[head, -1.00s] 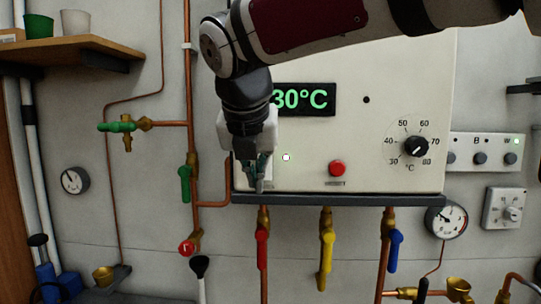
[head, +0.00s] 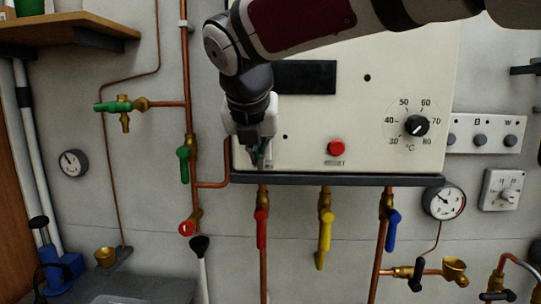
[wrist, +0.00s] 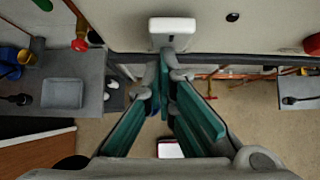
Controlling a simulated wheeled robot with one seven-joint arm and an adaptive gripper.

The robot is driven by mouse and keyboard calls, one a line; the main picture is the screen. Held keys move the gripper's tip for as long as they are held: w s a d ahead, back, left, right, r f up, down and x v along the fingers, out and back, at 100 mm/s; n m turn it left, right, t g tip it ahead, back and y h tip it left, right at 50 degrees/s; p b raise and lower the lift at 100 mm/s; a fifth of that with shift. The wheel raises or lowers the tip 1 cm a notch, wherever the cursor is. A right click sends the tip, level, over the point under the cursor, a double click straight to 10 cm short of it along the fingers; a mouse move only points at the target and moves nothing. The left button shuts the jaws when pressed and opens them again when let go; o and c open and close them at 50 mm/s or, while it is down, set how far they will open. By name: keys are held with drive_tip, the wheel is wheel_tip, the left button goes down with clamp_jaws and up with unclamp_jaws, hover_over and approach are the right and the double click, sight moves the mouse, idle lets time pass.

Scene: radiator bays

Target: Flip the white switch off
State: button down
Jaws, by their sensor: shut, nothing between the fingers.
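The white switch (wrist: 172,26) shows at the top of the wrist view, on the lower left part of the cream control box (head: 300,150). In the head view my gripper mostly covers it. My gripper (head: 258,158) points down in front of the box's lower left corner. Its fingers are shut and empty, with the tips (wrist: 167,72) just below the switch in the wrist view. I cannot tell whether they touch it. The box's display (head: 305,77) is dark, and the small lamp (head: 285,137) is unlit.
A red button (head: 336,148) and a black temperature dial (head: 416,125) sit right on the box. A dark ledge (head: 340,180) runs under it. Red (head: 261,228), yellow (head: 324,240) and blue (head: 393,230) valve handles hang below. Copper pipes with a green handle (head: 183,165) stand left.

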drive_tip(key=shift+r, duration=0.2)
drive_tip(key=shift+r+p, duration=0.75)
drive_tip(key=shift+r, duration=0.05)
drive_tip(key=shift+f, duration=0.1)
